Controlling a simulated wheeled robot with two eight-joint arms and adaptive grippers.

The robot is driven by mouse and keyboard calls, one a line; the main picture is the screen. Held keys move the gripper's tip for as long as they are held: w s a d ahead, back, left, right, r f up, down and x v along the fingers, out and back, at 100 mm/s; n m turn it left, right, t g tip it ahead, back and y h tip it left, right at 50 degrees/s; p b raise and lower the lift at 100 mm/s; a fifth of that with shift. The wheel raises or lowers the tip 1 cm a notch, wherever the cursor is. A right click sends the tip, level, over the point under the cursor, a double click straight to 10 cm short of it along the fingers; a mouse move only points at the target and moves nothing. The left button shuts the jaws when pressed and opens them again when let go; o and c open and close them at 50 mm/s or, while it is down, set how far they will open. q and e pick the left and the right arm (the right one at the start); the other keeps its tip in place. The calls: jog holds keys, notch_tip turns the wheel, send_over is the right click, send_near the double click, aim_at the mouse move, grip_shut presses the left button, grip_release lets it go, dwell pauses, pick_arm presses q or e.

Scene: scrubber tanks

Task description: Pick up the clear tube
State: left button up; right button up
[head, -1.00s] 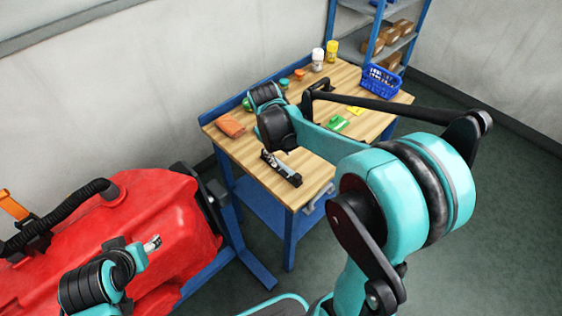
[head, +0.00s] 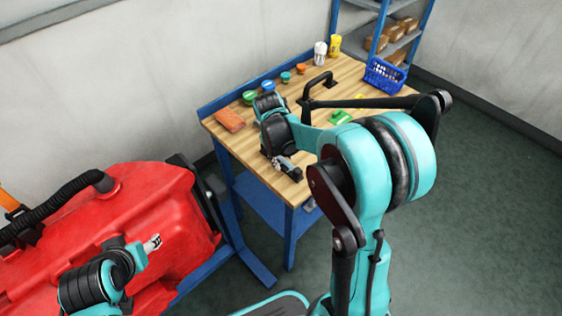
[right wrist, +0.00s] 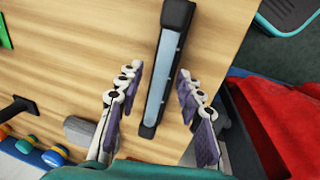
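The clear tube (right wrist: 163,85), with black end caps and a pale blue-grey see-through middle, lies on the wooden workbench (head: 240,152). In the right wrist view it runs between the two separated fingers of my right gripper (right wrist: 160,74). Gaps show on both sides, so the gripper is open and not closed on it. In the head view the near end of the tube (head: 292,172) shows at the bench's front edge, partly hidden by my right gripper (head: 280,160). My left gripper (head: 153,243) is in front of the red tank, far from the tube; its opening is too small to judge.
A red tank (head: 150,200) stands left of the bench. On the bench are an orange-brown block (head: 230,120), several colored lids, a black handle-like object (head: 318,82), a green item (head: 340,117), two bottles and a blue basket (head: 384,75). Shelves stand behind.

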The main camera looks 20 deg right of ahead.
grip_shut()
jog(key=shift+r, duration=0.1)
